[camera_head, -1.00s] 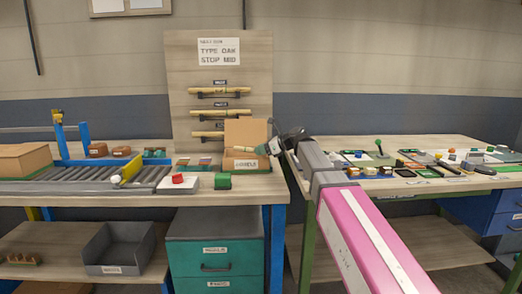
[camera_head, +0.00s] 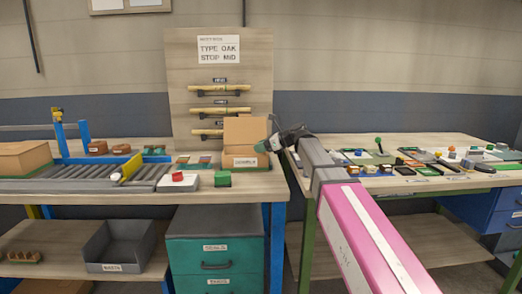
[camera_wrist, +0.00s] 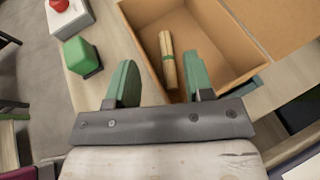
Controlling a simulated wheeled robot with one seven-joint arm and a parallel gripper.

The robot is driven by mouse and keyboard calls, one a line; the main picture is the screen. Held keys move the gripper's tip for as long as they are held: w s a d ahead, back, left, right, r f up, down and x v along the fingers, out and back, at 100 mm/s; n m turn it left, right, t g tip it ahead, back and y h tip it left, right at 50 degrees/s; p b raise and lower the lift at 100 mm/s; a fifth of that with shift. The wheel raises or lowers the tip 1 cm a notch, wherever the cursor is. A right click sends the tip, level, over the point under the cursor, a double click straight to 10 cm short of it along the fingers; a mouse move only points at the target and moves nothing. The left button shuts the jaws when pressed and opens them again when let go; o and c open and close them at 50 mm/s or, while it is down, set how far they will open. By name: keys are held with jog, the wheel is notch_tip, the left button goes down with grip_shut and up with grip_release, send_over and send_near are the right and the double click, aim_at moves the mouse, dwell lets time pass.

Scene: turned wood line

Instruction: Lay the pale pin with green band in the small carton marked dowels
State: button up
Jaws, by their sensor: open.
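The pale pin with a green band (camera_wrist: 167,60) lies inside the small carton (camera_wrist: 230,65), near its left wall in the wrist view. In the head view the open carton (camera_head: 240,161) stands on the left bench with its flap raised and a label on its front; the pin is hidden there. My gripper (camera_wrist: 160,85) is open, its two green fingers apart with nothing between them, over the carton's near edge. In the head view my gripper (camera_head: 264,147) is just right of the carton.
A green block (camera_head: 222,179) and a red button on a white box (camera_head: 178,180) stand left of the carton. A rack board (camera_head: 220,80) with several pins rises behind. The right bench (camera_head: 400,148) is crowded with small items.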

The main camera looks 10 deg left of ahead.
jog(key=v, duration=1.1)
jog(key=shift+d, duration=0.35)
dwell(0.5)
